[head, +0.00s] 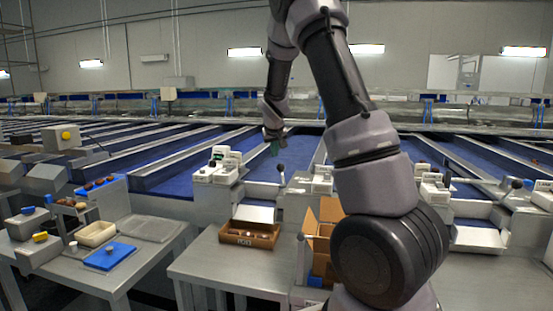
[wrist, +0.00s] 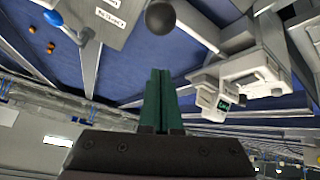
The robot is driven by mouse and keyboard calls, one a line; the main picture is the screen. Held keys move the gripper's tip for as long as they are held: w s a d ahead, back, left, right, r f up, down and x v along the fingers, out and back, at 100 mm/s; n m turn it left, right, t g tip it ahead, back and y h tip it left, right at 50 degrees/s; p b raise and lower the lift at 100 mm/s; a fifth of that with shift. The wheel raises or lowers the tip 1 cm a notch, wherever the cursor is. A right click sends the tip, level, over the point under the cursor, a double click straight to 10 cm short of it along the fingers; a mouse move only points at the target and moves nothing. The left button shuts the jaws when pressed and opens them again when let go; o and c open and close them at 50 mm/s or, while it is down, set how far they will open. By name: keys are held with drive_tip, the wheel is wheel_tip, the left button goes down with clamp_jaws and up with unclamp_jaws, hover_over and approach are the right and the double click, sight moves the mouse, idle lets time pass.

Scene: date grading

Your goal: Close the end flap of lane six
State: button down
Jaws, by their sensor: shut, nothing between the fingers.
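Several blue lanes run across the sorting line; I cannot read which is lane six. A lever with a dark ball knob (head: 281,168) stands at the near end of the lane in front of my gripper (head: 272,149). The knob also shows in the wrist view (wrist: 160,17), just beyond the fingertips and apart from them in the picture. My gripper's green fingers (wrist: 160,75) are together and empty. A white panel (head: 254,214) lies below the lever; I cannot tell whether it is the flap. The flap's position is not clear.
White scale-like units (head: 218,168) stand left of the lever, and a similar unit (wrist: 252,72) shows in the wrist view. A shallow cardboard box (head: 249,234) and an open carton (head: 322,235) stand in front. A blue-knobbed lever (wrist: 53,18) is at the wrist view's upper left.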

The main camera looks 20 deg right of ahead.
drive_tip(key=s+a+r+m+y, duration=0.1)
drive_tip(key=s+a+r+y, duration=0.1)
drive_tip(key=s+r, duration=0.8)
drive_tip(key=s+a+r+m+y, duration=0.1)
drive_tip(key=s+a+r+m, duration=0.15)
drive_tip(key=s, duration=1.35)
drive_tip(key=s+a+r+y, duration=0.1)
drive_tip(key=s+a, duration=0.1)
drive_tip(key=s, duration=0.5)
drive_tip(key=s+a+r, duration=0.1)
drive_tip(key=s+a, duration=0.2)
drive_tip(key=s, duration=0.4)
drive_tip(key=shift+s+r+y, duration=0.25)
drive_tip(key=shift+s+y, duration=0.05)
drive_tip(key=shift+y, duration=0.1)
